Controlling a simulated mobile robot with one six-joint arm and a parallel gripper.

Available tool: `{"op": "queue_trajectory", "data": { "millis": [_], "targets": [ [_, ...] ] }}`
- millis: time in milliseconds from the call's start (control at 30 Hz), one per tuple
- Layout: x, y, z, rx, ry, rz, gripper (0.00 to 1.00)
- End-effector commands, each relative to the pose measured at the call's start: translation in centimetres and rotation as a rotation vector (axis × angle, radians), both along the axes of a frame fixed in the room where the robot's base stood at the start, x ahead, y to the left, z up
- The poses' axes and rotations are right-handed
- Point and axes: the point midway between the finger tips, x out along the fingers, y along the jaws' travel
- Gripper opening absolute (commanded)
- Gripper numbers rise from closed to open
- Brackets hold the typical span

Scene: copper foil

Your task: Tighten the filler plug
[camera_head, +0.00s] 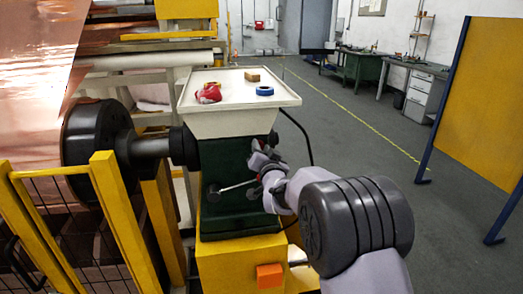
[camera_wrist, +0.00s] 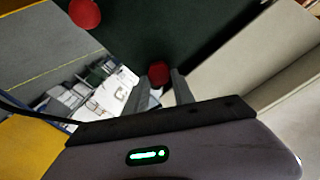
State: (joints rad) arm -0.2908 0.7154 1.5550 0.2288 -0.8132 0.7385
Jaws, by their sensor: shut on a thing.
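A dark green machine housing (camera_head: 235,165) stands upright under a cream tray. In the wrist view, a round red plug (camera_wrist: 158,72) sits against the dark green face (camera_wrist: 190,35). My gripper (camera_head: 265,168) is at the right side of the housing, and its two fingers (camera_wrist: 159,84) are closed around the red plug. A second round red knob (camera_wrist: 85,13) shows at the top of the wrist view, apart from the fingers. My gripper and wrist largely hide the plug in the head view. Which red part is the filler plug is not marked.
The cream tray (camera_head: 190,107) holds a red item (camera_head: 208,95), a blue ring (camera_head: 264,91), a yellow ring and a wooden block (camera_head: 252,76). A yellow fence (camera_head: 115,205) stands left. Floor is open to the right.

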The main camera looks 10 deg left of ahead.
Motion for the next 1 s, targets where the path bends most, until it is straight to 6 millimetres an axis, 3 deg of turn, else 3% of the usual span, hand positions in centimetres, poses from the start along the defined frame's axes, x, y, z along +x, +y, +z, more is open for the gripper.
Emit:
{"op": "queue_trajectory", "data": {
  "millis": [67, 100, 200, 500, 633, 1000],
  "targets": [
    [0.0, 0.0, 0.0, 0.001, 0.0, 0.0, 0.0],
    [0.0, 0.0, 0.0, 0.001, 0.0, 0.0, 0.32],
    [0.0, 0.0, 0.0, 0.001, 0.0, 0.0, 0.51],
    [0.0, 0.0, 0.0, 0.0, 0.0, 0.0, 0.52],
    [-1.3, -0.4, 0.1, 0.0, 0.0, 0.0, 0.52],
    [-12.7, -3.6, 0.2, 0.0, 0.0, -0.001, 0.52]
  ]
}}
